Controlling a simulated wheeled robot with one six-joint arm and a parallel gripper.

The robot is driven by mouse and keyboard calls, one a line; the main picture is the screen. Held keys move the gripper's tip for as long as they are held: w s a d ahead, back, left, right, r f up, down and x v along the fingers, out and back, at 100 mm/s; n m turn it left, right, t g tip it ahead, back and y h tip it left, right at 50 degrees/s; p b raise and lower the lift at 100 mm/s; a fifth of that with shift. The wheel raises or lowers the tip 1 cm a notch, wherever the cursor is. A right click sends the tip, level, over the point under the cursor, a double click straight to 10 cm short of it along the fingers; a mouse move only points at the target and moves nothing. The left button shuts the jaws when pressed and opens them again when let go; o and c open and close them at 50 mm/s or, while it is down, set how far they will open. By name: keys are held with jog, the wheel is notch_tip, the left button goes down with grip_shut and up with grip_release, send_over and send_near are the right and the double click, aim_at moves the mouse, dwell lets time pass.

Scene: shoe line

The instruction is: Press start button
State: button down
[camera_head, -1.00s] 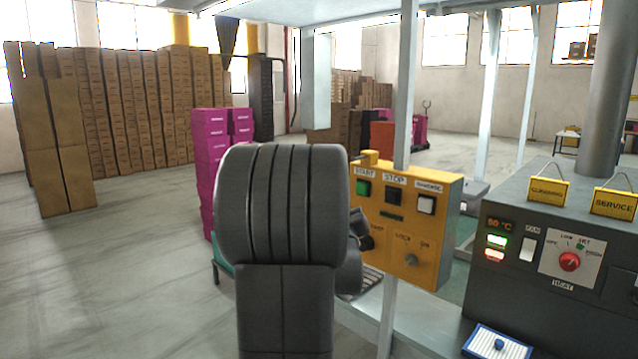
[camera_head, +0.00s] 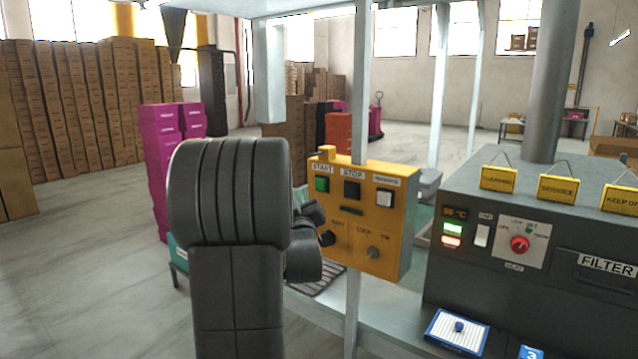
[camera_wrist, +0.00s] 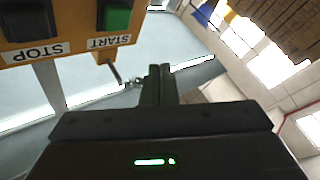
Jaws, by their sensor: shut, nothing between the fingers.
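The green start button (camera_head: 321,184) sits at the upper left of the yellow control panel (camera_head: 372,222), under a START label. The black stop button (camera_head: 352,189) is to its right. In the wrist view the panel appears upside down, with the green start button (camera_wrist: 117,17) at the top and the stop button (camera_wrist: 35,18) to its left. My gripper (camera_wrist: 160,70) is shut and empty, its fingertips below and right of the start button in that view and apart from it. In the head view my arm stands left of the panel and mostly hides the gripper.
A grey post (camera_head: 357,90) rises behind the panel. A dark machine (camera_head: 520,270) with a red knob (camera_head: 519,244) and yellow signs stands at the right. Magenta boxes (camera_head: 160,150) are behind my arm. Stacked cartons (camera_head: 80,100) line the back left; the floor at left is clear.

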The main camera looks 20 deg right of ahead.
aim_at(321, 184)
jog(key=shift+w+d, duration=0.95)
jog(key=shift+d, duration=0.25)
jog(key=shift+w+d, duration=0.95)
jog(key=shift+d, duration=0.25)
jog(key=shift+w+d+b, duration=0.25)
jog(key=shift+d+b, duration=0.1)
jog(key=shift+b, duration=0.05)
dwell(0.4)
